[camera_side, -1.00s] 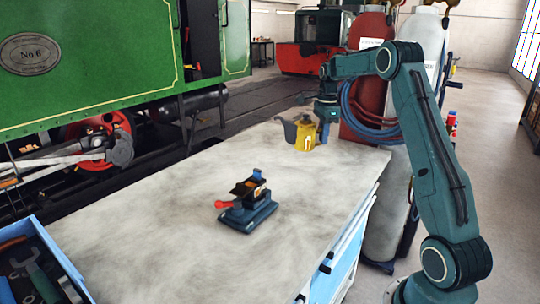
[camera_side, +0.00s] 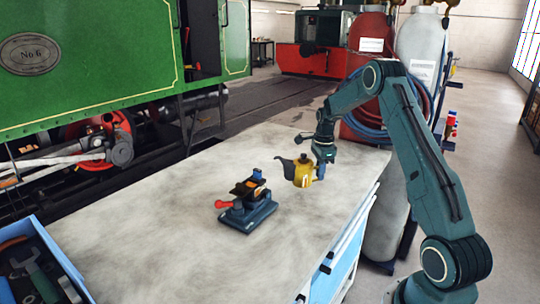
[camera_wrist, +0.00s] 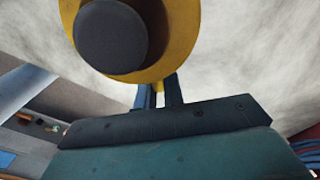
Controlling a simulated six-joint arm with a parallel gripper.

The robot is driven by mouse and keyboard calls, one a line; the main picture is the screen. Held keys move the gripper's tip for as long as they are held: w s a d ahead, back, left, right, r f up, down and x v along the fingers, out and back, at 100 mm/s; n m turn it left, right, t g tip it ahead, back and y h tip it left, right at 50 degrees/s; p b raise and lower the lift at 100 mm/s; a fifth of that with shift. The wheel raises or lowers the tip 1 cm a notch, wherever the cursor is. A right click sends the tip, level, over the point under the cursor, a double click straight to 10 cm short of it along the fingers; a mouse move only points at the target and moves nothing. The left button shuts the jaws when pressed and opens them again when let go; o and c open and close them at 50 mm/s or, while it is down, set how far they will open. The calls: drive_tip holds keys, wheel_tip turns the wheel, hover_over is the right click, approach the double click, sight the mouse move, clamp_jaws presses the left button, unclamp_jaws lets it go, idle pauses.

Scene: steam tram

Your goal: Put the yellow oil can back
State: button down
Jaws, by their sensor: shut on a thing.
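The yellow oil can (camera_side: 303,173) has a grey spout pointing left and is upright or nearly so, toward the far right of the pale workbench (camera_side: 170,200). My gripper (camera_side: 321,169) is shut on the oil can at its right side. Whether the can's base is clear of the bench top is hard to tell in the side view. In the wrist view the oil can (camera_wrist: 180,45) shows from above with its dark round cap, and my gripper's two dark fingers (camera_wrist: 160,95) meet its near edge, where the handle is mostly hidden.
A dark blue vise (camera_side: 247,205) with a red handle knob stands mid-bench, left of and nearer than the can. A blue tray of tools (camera_side: 40,262) is at the lower left. Gas cylinders (camera_side: 418,60) stand behind the arm. The bench front is clear.

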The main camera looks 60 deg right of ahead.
drive_tip(key=shift+f, duration=2.1)
drive_tip(key=shift+f, duration=0.1)
drive_tip(key=c, duration=1.5)
unclamp_jaws()
wheel_tip(320, 180, up, 12)
drive_tip(key=shift+d+r, duration=0.1)
drive_tip(key=shift+r, duration=0.05)
